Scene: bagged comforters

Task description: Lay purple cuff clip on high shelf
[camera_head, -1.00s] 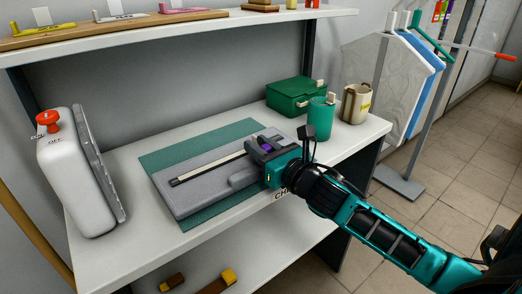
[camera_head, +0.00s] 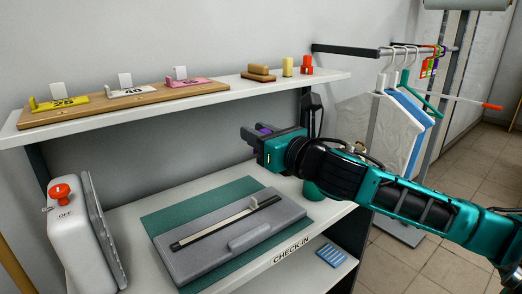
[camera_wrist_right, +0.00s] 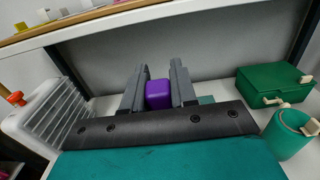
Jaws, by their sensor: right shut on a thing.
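My right gripper (camera_head: 258,133) is raised between the lower check-in shelf and the high shelf. It is shut on the purple cuff clip (camera_wrist_right: 158,94), which sits between its two grey fingers in the right wrist view. In the head view only a small purple part of the clip (camera_head: 264,128) shows; the fingers hide the rest. The high shelf (camera_head: 125,127) is a white board at the upper left, behind and above the gripper. My left gripper is in neither view.
A wooden board (camera_head: 56,120) with numbered tags, a wooden brush, and yellow and red pieces (camera_head: 306,65) stand on the high shelf. Bare shelf lies between board and brush. Below are a white device (camera_head: 75,240) and a grey pad. Hangers (camera_head: 405,95) hang at right.

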